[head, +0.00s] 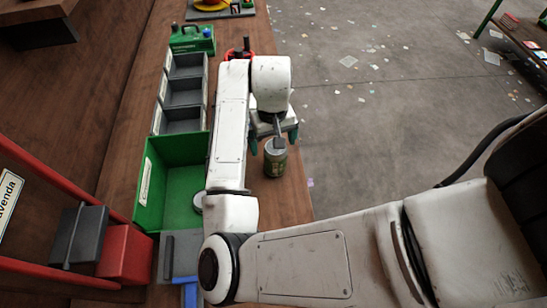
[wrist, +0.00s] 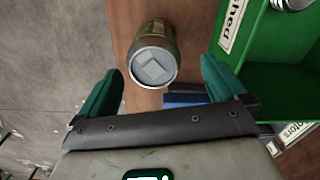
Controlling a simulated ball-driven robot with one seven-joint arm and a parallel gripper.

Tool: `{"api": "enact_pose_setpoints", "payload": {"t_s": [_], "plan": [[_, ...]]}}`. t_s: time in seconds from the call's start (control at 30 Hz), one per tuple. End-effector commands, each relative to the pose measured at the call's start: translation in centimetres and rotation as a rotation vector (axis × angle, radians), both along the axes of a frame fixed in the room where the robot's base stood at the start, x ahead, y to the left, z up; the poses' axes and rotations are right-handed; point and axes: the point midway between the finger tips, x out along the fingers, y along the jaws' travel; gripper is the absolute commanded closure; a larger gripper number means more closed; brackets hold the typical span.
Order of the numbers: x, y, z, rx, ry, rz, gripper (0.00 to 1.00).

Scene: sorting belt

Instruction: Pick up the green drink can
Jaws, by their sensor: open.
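The green drink can (head: 276,160) stands upright on the wooden bench top (head: 292,196), near its right edge in the head view. In the wrist view the can (wrist: 153,58) shows its grey top, with its side partly in view beyond. My gripper (head: 274,137) is open, its two green fingers apart, just behind the can in the head view. In the wrist view my gripper (wrist: 160,85) has a finger on each side of the can's near end, with gaps to both. Nothing is held between the fingers.
A green bin (head: 148,210) stands left of my arm, with a round metal thing (head: 198,202) partly hidden in it. Grey compartments (head: 185,92) lie behind it. A blue object (wrist: 184,100) lies close to the can in the wrist view. Open floor (head: 350,120) lies to the right.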

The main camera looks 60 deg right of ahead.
Motion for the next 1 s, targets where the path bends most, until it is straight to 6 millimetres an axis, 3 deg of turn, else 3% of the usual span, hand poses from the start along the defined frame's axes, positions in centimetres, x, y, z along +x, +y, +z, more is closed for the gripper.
{"api": "enact_pose_setpoints", "payload": {"t_s": [0.23,0.5,0.8,1.0], "plan": [[-0.1,-0.2,-1.8,0.001,0.002,0.0,0.01],[-0.2,-0.5,-5.4,0.001,0.0,0.001,0.01],[-0.3,-0.5,-6.0,-0.001,-0.001,0.0,0.01],[-0.3,-0.5,-6.0,-0.001,-0.001,-0.001,0.19]]}}
